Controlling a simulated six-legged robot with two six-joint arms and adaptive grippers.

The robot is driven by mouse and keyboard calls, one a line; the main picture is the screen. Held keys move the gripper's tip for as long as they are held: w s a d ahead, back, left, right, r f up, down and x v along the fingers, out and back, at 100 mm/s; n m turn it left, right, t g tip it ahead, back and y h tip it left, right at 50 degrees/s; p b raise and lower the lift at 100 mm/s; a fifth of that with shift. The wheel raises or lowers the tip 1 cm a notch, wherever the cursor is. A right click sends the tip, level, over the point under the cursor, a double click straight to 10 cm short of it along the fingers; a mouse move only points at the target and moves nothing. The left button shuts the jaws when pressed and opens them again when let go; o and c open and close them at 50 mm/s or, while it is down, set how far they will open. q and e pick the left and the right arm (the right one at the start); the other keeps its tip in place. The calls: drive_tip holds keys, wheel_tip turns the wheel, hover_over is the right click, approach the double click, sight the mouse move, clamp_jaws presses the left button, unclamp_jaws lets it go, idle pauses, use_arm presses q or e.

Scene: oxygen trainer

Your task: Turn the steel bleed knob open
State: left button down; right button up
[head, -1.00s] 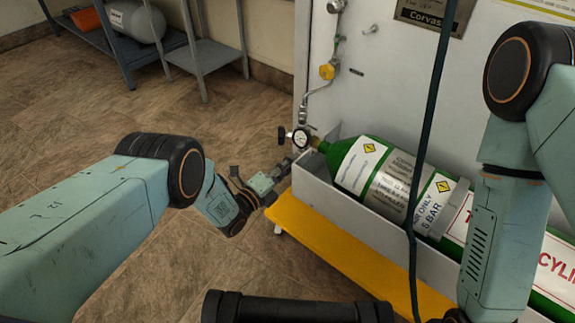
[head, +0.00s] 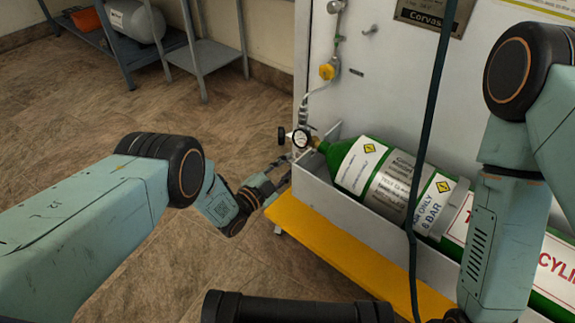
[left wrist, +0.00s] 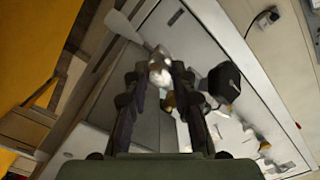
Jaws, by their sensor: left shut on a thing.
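My left gripper (head: 285,168) is at the near left end of the green cylinder, low beside the valve fittings. In the left wrist view its two dark fingers (left wrist: 158,85) are closed around a small shiny, roundish steel piece, which I take to be the steel bleed knob (left wrist: 158,70). In the head view the knob is too small or hidden to make out. A black knob (head: 283,135) and a round gauge (head: 301,138) sit just above the gripper. The black knob also shows in the left wrist view (left wrist: 225,82). My right gripper is out of view.
The green cylinder (head: 345,155) lies in a grey trough (head: 318,185) above a yellow base (head: 330,245). A yellow knob (head: 327,71) is on the white panel (head: 390,85). A dark cable hangs in front. Floor at the left is open.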

use_arm(q)
drive_tip(key=n, duration=1.2)
drive_tip(key=shift+n, duration=0.3)
idle(0.4)
drive_tip(key=c, duration=1.1)
unclamp_jaws()
drive_tip(key=v, duration=1.2)
